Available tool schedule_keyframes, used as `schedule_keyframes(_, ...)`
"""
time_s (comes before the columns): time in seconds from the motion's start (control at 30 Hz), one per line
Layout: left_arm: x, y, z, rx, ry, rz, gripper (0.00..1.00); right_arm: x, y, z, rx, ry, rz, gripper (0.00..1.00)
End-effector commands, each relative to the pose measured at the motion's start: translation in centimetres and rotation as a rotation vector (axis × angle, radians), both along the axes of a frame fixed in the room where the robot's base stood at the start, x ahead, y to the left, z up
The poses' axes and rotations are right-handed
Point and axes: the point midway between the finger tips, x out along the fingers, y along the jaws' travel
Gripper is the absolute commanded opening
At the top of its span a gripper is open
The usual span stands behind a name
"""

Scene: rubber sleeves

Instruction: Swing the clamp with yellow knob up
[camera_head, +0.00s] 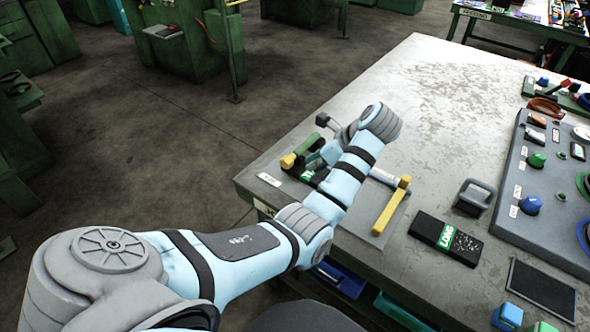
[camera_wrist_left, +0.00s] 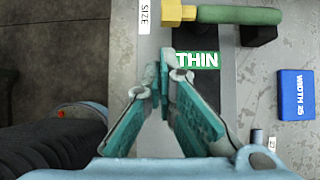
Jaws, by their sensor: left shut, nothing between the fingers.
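The clamp's yellow knob (camera_head: 288,161) sits at the left edge of the workbench, on the end of a green bar (camera_head: 308,144). In the left wrist view the yellow knob (camera_wrist_left: 177,13) and green bar (camera_wrist_left: 240,15) lie across the top of the picture, the bar over a dark block. Below them is a black piece with a green THIN label (camera_wrist_left: 196,60). My left gripper (camera_wrist_left: 160,70) has its teal fingertips together with nothing between them, beside the THIN label and apart from the knob. In the head view my wrist partly hides the gripper. My right gripper is not in view.
A yellow bar (camera_head: 391,206) stands on a grey plate right of my forearm. A black LONG block (camera_head: 446,238), a dark grey handled block (camera_head: 474,196) and a grey panel (camera_head: 545,180) lie farther right. The back of the workbench (camera_head: 430,85) is clear.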

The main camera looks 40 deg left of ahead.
Motion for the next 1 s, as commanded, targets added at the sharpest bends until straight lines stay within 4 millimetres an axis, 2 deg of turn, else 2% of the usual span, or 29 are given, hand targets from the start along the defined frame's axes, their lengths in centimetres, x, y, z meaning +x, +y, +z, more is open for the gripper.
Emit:
schedule_keyframes(0.27,0.0,0.3,-0.4,0.004,-0.002,-0.001,0.00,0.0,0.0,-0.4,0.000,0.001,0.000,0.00)
schedule_keyframes(0.47,-0.1,1.9,-3.0,0.007,0.000,0.000,0.00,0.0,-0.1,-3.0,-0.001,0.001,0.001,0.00)
schedule_keyframes(0.8,-0.2,5.5,-7.3,0.006,0.001,-0.002,0.00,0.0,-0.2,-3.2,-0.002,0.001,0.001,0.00)
schedule_keyframes(1.0,-0.2,6.1,-8.1,0.006,-0.001,-0.002,0.00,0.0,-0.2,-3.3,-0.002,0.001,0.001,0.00)
